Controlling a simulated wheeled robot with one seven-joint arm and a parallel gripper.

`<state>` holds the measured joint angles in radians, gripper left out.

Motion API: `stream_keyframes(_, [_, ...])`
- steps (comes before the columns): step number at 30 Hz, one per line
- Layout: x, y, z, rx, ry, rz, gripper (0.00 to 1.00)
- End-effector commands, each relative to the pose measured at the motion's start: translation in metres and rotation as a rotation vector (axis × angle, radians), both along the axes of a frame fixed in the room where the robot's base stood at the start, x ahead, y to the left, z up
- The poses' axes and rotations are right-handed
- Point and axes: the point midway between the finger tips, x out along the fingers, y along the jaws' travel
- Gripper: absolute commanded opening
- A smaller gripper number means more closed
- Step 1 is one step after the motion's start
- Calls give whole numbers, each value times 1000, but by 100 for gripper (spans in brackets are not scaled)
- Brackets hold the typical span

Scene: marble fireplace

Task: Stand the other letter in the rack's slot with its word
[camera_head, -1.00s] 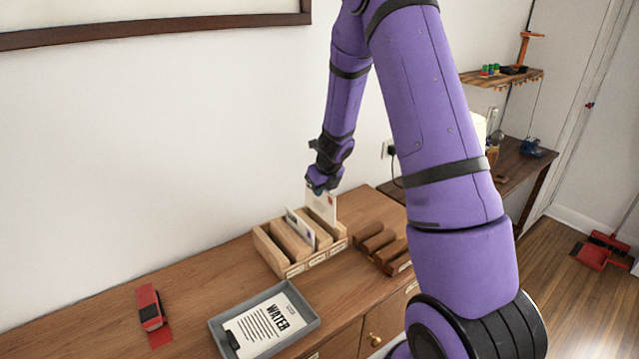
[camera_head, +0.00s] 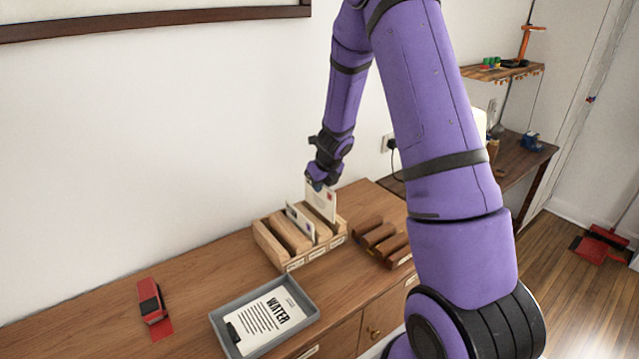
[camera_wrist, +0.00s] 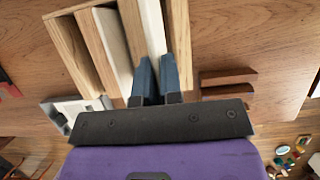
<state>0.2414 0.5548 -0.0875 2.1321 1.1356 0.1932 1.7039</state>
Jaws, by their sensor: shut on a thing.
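The wooden rack (camera_head: 262,240) stands on the sideboard with several upright slots and small labels along its front. One white letter (camera_head: 301,222) stands in a middle slot. My gripper (camera_head: 318,186) is above the rack's right part, shut on the other letter (camera_head: 325,203), a white one with a small red mark. This letter is upright, its lower edge at or in a slot further right; how deep I cannot tell. In the wrist view, the blue fingers (camera_wrist: 157,70) pinch the held letter (camera_wrist: 150,28) beside the rack's wood (camera_wrist: 72,58). The label words are too small to read.
A grey tray (camera_head: 222,333) holds a sheet headed WATER (camera_head: 268,318) in front of the rack. A dark brown slotted wooden holder (camera_head: 378,240) is close on the right. A red stapler-like object (camera_head: 150,302) lies at left. The wall is behind.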

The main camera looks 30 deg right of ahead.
Motion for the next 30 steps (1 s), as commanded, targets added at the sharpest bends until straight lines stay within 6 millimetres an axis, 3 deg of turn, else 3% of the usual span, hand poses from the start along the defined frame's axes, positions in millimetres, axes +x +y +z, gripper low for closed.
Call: stream_keyframes(30, [0,0,-15,0,1,-1,0])
